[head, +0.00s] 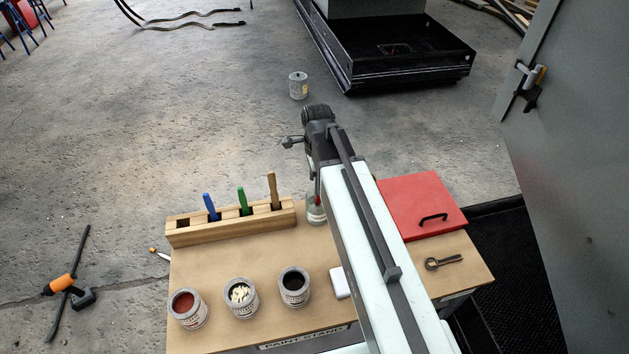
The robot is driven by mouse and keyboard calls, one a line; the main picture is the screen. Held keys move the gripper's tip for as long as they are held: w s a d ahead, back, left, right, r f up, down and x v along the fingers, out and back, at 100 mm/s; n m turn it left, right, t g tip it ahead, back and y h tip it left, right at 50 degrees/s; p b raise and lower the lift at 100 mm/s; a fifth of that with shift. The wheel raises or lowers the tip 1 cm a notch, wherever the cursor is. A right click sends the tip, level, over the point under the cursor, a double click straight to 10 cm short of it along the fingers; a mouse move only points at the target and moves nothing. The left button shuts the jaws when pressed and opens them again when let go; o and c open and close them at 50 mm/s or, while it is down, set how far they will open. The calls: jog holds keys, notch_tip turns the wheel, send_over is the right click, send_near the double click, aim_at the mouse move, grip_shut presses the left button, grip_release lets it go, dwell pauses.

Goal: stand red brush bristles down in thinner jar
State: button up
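A small glass jar (316,212), which looks like the thinner jar, stands at the back edge of the bench, just right of the wooden rack. My arm partly covers it. A thin reddish upright piece (318,187), perhaps the red brush, shows at the jar's mouth beneath my arm's end; I cannot tell whether it is inside the jar or held above it. My gripper (315,172) is over the jar, mostly hidden by my own arm, so its fingers cannot be made out.
The wooden rack (230,227) holds a blue brush (210,207), a green brush (243,201) and a tan brush (273,191); its left slot is empty. Three cans (242,298) stand in front. A red lidded box (420,205) and a dark tool (443,262) lie right.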

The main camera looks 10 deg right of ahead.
notch_tip(320, 180, up, 8)
jog(key=p, duration=0.8)
jog(key=shift+f, duration=0.1)
dwell(0.6)
jog(key=shift+f, duration=0.15)
jog(key=s+n+b, duration=0.1)
jog(key=s+n, duration=0.6)
jog(key=n, duration=1.1)
jog(key=shift+s+f, duration=0.25)
jog(key=shift+s, duration=0.05)
